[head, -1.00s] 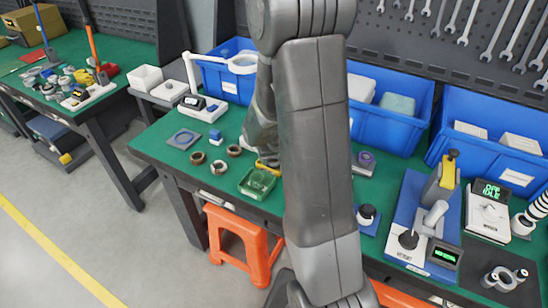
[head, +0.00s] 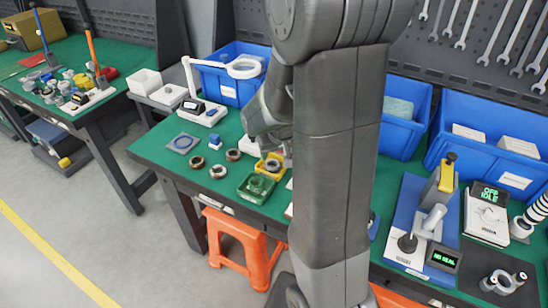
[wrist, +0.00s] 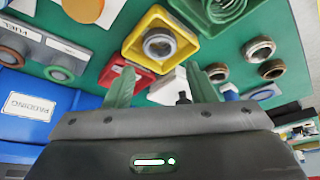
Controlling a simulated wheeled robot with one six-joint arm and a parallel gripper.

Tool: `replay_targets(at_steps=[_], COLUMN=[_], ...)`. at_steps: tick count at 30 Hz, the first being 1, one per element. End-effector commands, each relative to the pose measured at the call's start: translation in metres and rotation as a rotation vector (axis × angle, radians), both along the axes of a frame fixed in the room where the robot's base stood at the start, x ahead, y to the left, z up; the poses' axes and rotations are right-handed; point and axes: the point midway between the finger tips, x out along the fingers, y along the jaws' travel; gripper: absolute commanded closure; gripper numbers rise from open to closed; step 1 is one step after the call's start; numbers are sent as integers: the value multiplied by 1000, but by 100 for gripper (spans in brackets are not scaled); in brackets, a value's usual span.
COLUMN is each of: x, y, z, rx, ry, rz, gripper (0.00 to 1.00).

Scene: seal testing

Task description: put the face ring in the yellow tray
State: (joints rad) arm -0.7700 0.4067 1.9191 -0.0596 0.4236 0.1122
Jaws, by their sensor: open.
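The yellow tray (head: 262,172) stands near the front of the green bench, beside the green tray. It also shows in the wrist view (wrist: 133,44), with a grey ring (wrist: 160,44) lying inside it, apart from my fingers. This looks like the face ring. In the head view the ring (head: 272,165) is small inside the tray. My gripper (wrist: 165,78) is open, with nothing between its two green fingers. It hangs by the yellow tray, and its fingertips are largely hidden behind my arm in the head view.
The green tray (head: 246,192) holds a round green part. Three brownish rings (head: 218,171) lie loose to the left. A red tray (wrist: 126,72) adjoins the yellow one. A magnifier lamp (head: 243,70) and blue bins (head: 492,135) stand behind.

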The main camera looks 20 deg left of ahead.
Motion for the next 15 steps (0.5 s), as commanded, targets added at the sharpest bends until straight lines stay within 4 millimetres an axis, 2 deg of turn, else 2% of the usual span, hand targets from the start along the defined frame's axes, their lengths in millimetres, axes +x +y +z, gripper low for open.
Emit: replay_targets(at_steps=[1, 6, 15], x=[-2, -9, -15], y=[-2, -8, -13], z=[10, 32, 47], rx=[5, 4, 1], ry=[-4, -2, 1], rz=[0, -1, -1], gripper=[49, 49, 49])
